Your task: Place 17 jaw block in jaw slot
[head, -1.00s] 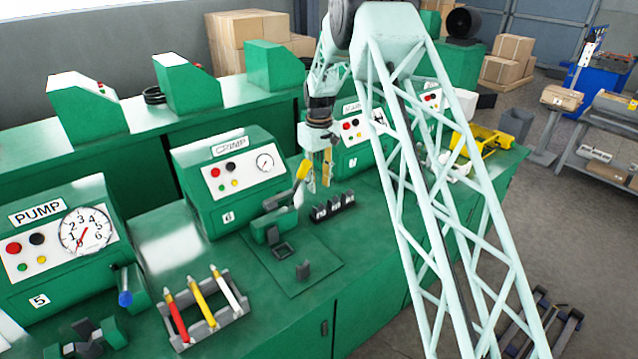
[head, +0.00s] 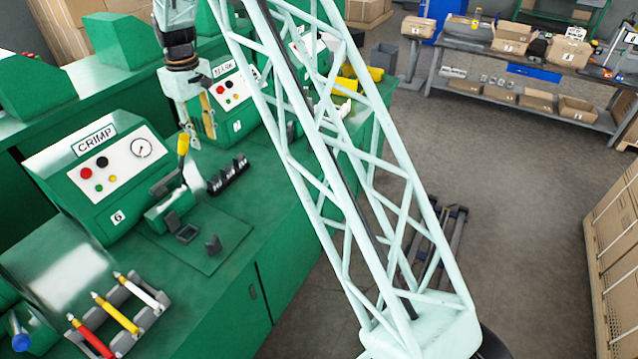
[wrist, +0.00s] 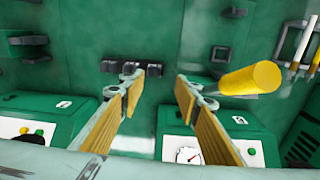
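The dark jaw blocks (head: 228,174) stand in a short row on the green bench, right of the CRIMP machine (head: 110,170). Their labels are too small to tell which is 17. A dark square frame (head: 187,233), which looks like the jaw slot, lies on the green plate in front of the machine. My gripper (head: 208,132) is above the bench behind the block row, pointing down. In the wrist view my gripper (wrist: 160,80) is open and empty, its yellow-padded fingers apart. The block row (wrist: 140,68) shows beyond and partly between the fingers.
A yellow-handled lever (head: 183,145) rises beside the CRIMP machine and shows large right of the fingers in the wrist view. A small dark upright piece (head: 213,245) stands on the plate near the frame. The MARK machine (head: 230,95) stands behind.

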